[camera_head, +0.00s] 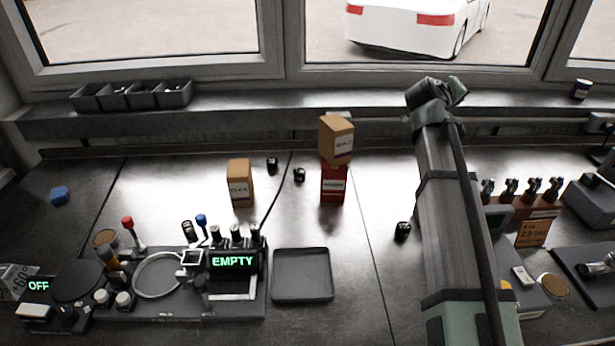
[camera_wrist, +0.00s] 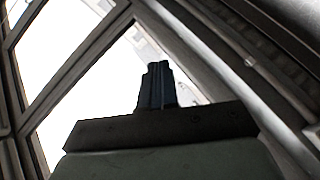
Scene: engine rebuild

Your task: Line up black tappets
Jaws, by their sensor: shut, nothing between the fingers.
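Small black cylinders that look like the tappets lie on the dark metal bench in the head view. My gripper (camera_wrist: 157,66) shows in the wrist view, fingers together and empty, with windows beyond. It is far from the tappets; its fingers are not clear in the head view, where my arm rises toward the windowsill.
A brown box (camera_head: 240,184) stands left of a brown box (camera_head: 337,140) stacked on a red one (camera_head: 333,184). An empty grey tray (camera_head: 302,297) lies beside the fixture with the "EMPTY" display (camera_head: 232,262). A wooden rack (camera_head: 524,212) stands right. Bench between tray and boxes is clear.

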